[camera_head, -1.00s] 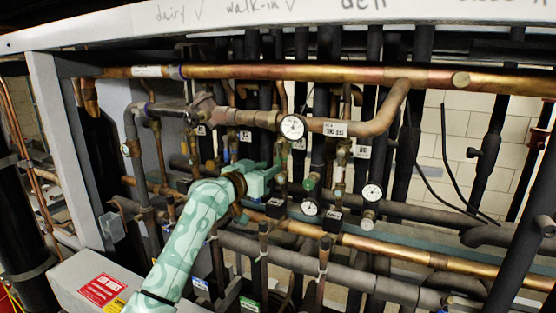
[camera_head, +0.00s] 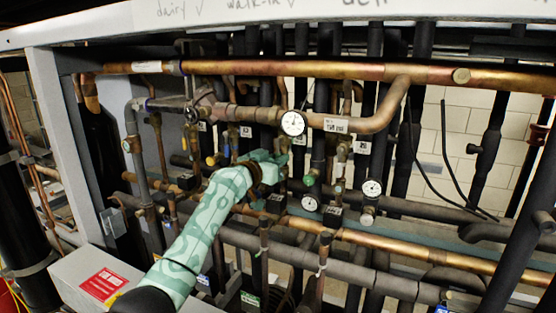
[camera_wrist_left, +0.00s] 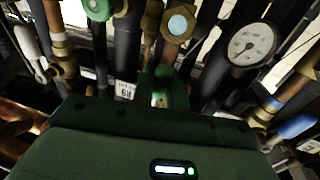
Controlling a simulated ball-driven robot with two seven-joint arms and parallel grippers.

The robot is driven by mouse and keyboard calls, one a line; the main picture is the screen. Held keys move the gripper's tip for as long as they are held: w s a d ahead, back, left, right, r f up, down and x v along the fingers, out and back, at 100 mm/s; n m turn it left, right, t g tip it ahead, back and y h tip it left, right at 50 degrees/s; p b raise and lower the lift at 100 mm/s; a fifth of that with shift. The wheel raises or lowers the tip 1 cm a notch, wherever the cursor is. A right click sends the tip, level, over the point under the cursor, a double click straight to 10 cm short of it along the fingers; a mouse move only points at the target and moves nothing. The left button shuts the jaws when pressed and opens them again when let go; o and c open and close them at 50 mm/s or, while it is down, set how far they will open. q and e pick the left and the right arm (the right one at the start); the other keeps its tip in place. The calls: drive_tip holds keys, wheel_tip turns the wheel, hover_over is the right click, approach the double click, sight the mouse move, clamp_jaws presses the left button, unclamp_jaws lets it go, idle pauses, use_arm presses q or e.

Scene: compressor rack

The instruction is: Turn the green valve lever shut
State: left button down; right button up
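My left gripper (camera_head: 278,160) reaches in among the pipes of the rack, just below and left of the upper gauge. In the left wrist view its green fingers (camera_wrist_left: 162,88) point up the picture toward a brass fitting, close together. I cannot tell whether they are apart or hold anything. A small green valve part (camera_head: 311,180) shows to the right of and below the gripper. A green fitting (camera_wrist_left: 97,8) is cut by the top edge of the left wrist view. I cannot make out a lever's shape or angle. My right gripper is not in view.
A thick copper pipe (camera_head: 330,71) crosses above the arm, and another copper pipe (camera_head: 400,253) runs below. Pressure gauges (camera_head: 293,123) (camera_head: 372,188) and dark vertical pipes crowd the gripper. A grey box (camera_head: 82,270) stands at the lower left.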

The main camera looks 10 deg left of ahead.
use_arm(q)
drive_tip(key=shift+a+m+b, duration=0.35)
drive_tip(key=shift+m+b, duration=0.45)
drive_tip(key=shift+b, duration=0.1)
drive_tip(key=shift+w+a+r+m+g+y+b, duration=0.15)
drive_tip(key=shift+a+r+m+g+y+b, duration=0.25)
drive_tip(key=shift+m, duration=0.85)
drive_tip(key=shift+w+a+r+m+y+b, duration=0.1)
drive_tip(key=shift+a+m+b, duration=0.35)
drive_tip(key=shift+m, duration=0.8)
drive_tip(key=shift+a, duration=0.15)
drive_tip(key=c, duration=1.5)
unclamp_jaws()
drive_tip(key=shift+o, duration=0.2)
